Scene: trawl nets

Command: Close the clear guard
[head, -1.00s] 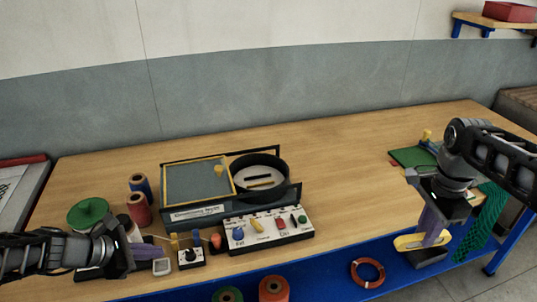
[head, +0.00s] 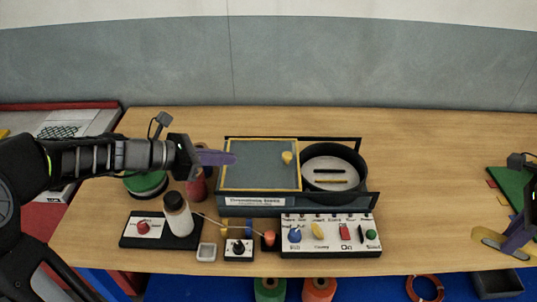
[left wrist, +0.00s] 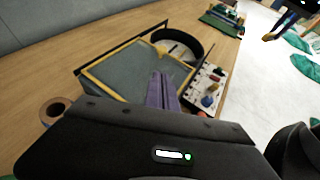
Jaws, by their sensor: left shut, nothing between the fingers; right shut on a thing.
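The clear guard (head: 260,165) is a see-through panel with a yellow frame and a yellow knob (head: 287,157). It lies over the left part of the dark machine (head: 252,202), beside the round black drum (head: 334,193), whose top is uncovered. The guard also shows in the left wrist view (left wrist: 130,72). My left gripper (head: 234,159) is shut and empty, its purple fingertips overlapping the guard's left edge in the head view; I cannot tell whether they touch it. My right gripper (head: 512,242), partly cut off at the right edge, is shut on a yellow object (head: 486,238).
A control panel (head: 330,248) with several knobs and switches stands in front of the machine. A white bottle (head: 177,213), a red spool (head: 197,186) and a green spool (head: 147,186) stand near my left arm.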

